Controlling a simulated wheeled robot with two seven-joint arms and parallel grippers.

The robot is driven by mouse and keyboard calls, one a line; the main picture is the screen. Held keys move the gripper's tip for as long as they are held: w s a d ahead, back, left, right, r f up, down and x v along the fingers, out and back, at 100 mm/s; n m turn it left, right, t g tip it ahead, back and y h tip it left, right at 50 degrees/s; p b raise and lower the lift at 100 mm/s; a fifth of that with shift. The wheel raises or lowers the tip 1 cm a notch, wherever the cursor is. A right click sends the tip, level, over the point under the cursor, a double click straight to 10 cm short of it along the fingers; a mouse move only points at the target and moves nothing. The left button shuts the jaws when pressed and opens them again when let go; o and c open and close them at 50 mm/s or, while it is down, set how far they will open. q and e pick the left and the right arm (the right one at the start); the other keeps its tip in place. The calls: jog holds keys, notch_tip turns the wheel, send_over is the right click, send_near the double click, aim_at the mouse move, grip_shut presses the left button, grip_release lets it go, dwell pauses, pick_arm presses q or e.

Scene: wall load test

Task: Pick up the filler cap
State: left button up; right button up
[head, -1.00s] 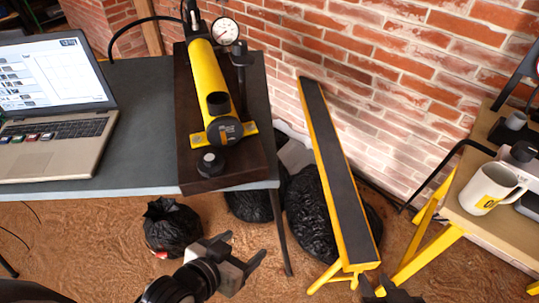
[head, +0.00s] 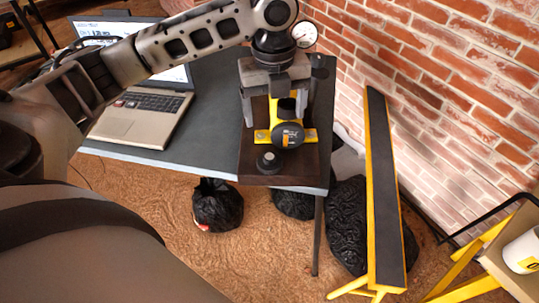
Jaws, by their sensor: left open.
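A small round black cap (head: 269,160), which looks like the filler cap, lies on the near end of the dark board (head: 257,178). The yellow hand pump (head: 262,135) is fixed on the same board, with an upright black neck (head: 287,106) and a black disc (head: 288,135) at its near end. My left gripper (head: 275,115) is open and points down, its two fingers on either side of the pump just beyond the cap. It appears empty and hides most of the pump's yellow barrel. I cannot tell its height above the pump. My right gripper is not in view.
An open laptop (head: 140,117) stands left on the grey table (head: 215,115). A pressure gauge (head: 304,34) shows behind the gripper. Black bags (head: 217,205) lie below.

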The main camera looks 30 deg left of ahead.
pick_arm(q)
send_over(269, 156)
jog(key=f, duration=1)
jog(key=shift+s+d, duration=0.15)
jog(key=shift+d, duration=0.2)
jog(key=f, duration=0.5)
jog(key=shift+a, duration=0.3)
jog(key=c, duration=1.1)
